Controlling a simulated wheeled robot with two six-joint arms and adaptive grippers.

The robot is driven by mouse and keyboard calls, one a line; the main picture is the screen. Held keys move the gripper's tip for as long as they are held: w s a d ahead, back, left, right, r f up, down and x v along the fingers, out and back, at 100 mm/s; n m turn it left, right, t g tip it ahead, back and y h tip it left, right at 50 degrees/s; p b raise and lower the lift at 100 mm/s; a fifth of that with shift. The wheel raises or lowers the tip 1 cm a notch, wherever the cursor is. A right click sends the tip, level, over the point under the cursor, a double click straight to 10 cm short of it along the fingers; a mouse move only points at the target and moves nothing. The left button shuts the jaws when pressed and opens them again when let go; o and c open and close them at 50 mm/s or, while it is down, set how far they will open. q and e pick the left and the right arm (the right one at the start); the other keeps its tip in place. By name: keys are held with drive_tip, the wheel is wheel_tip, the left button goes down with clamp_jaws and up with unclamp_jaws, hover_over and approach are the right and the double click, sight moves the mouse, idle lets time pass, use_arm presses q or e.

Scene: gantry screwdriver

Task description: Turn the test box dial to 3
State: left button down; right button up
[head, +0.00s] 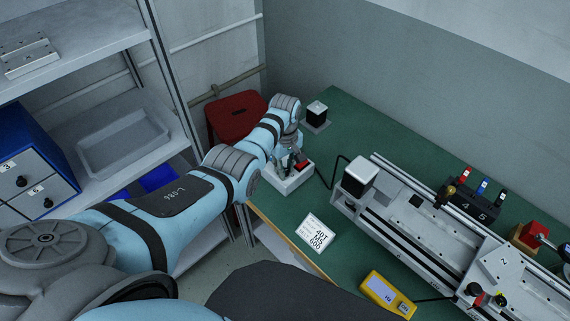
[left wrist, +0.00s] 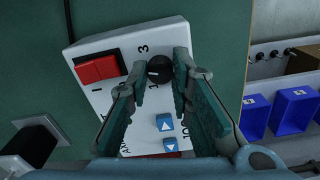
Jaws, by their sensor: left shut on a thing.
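The white test box (head: 291,183) stands near the left edge of the green table in the head view. In the left wrist view the test box (left wrist: 105,93) has a red rocker switch (left wrist: 99,69) and two blue arrow buttons. Its round black dial (left wrist: 159,72) has a small pale mark on its face. A printed 3 is just above the dial, toward its upper left. My left gripper (left wrist: 161,69) is shut on the dial, one finger on each side. The fingers hide part of the panel's markings. In the head view the left gripper (head: 291,158) is over the box. My right gripper is out of view.
A white printed card (head: 316,233) and a yellow meter (head: 388,294) lie nearer on the table (head: 345,120). A long rail machine (head: 420,225) fills the right side. A red stool (head: 236,113) is beyond the table's left edge.

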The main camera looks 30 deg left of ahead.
use_arm(q)
drive_tip(key=m+p, duration=0.1)
drive_tip(key=m, duration=0.3)
drive_tip(key=shift+m, duration=2.3)
drive_tip(key=c, duration=1.7)
unclamp_jaws()
drive_tip(key=shift+r, duration=0.1)
wheel_tip(320, 180, up, 12)
